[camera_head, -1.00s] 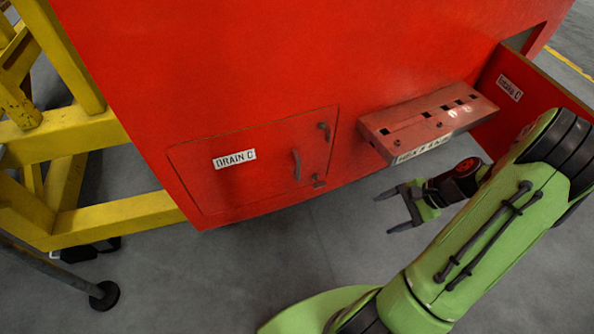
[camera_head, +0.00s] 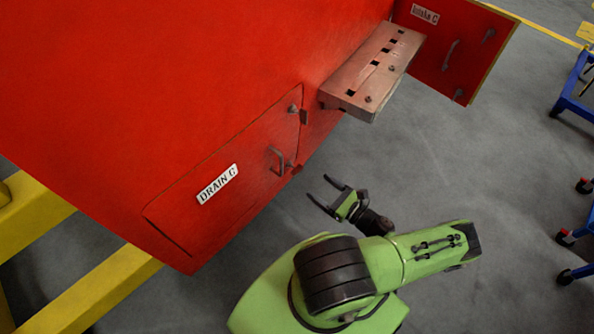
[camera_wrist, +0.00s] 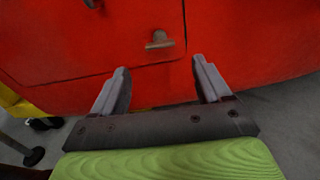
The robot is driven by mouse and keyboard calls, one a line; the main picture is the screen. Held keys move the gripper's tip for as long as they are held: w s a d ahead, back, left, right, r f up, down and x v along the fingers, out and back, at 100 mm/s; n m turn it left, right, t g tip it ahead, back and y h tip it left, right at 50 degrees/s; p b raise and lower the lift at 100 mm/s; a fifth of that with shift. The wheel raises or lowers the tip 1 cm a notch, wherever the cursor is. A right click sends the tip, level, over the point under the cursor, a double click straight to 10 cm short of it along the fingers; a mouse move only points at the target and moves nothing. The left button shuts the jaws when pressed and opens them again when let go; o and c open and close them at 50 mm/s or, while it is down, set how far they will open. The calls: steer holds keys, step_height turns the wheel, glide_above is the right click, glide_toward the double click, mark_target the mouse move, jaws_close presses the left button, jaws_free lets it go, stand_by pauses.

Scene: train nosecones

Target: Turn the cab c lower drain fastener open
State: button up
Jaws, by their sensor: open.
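The red DRAIN C panel (camera_head: 235,165) is set in the red cab side, with its white label and a curved grey handle (camera_head: 276,158). The lower drain fastener (camera_head: 291,164) is a small grey knob near the panel's lower right corner. In the wrist view the lower fastener (camera_wrist: 159,40) shows a crossbar lying roughly level, just beyond and between my fingertips. The upper fastener (camera_head: 293,109) sits at the upper right corner. My gripper (camera_head: 320,188) is open and empty, to the lower right of the lower fastener, apart from it. Its two fingers (camera_wrist: 160,66) point towards the panel.
A pinkish slotted step (camera_head: 372,70) juts out from the cab above right of my gripper. The Intake C door (camera_head: 453,45) stands swung out beyond it. Yellow framing (camera_head: 100,290) is at lower left. Blue wheeled stands (camera_head: 575,105) are at right. Grey floor between is clear.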

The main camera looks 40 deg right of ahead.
mark_target(297, 170)
steer(key=w, duration=0.6)
steer(key=w+a, duration=0.1)
steer(key=w, duration=0.2)
steer(key=shift+w, duration=0.2)
steer(key=shift+c, duration=0.2)
steer(key=c, duration=1)
